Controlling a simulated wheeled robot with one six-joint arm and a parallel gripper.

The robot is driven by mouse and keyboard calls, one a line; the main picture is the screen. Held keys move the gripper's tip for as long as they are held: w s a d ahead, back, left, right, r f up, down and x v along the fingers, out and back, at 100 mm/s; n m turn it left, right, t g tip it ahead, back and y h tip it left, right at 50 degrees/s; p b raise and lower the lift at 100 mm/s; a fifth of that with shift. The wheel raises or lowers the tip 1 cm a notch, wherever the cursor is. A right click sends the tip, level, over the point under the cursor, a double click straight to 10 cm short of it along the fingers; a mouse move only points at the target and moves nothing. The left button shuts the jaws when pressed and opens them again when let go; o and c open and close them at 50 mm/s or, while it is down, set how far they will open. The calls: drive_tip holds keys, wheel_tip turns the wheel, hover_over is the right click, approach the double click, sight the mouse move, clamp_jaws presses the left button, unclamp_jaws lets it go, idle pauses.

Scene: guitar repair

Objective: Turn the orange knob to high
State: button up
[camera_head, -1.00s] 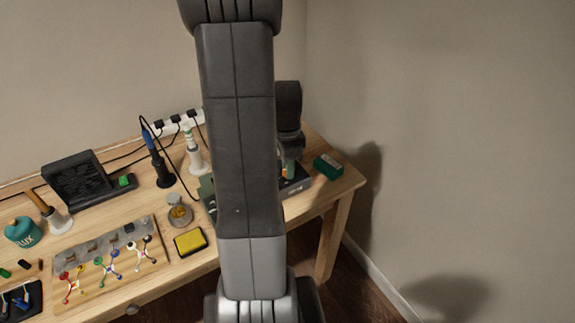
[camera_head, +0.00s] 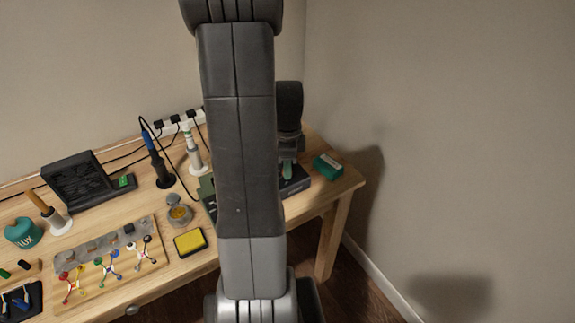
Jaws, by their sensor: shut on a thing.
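My gripper (camera_head: 287,171) points down at a dark box (camera_head: 297,188) at the right end of the bench.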

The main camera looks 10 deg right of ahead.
drive_tip(key=o, duration=1)
drive_tip(key=shift+r, duration=0.1)
drive_tip(key=r, duration=0.9)
drive_tip(key=r+p, duration=0.1)
drive_tip(key=r, duration=0.3)
drive_tip(key=shift+w+d+r, duration=0.1)
drive_tip(key=shift+w+r, duration=0.25)
drive_tip(key=shift+w, duration=0.05)
drive_tip(key=f, duration=0.9)
drive_tip(key=f+b, duration=0.1)
drive_tip(key=f, duration=0.4)
drive_tip(key=shift+s, duration=0.4)
drive_tip(key=shift+r, duration=0.1)
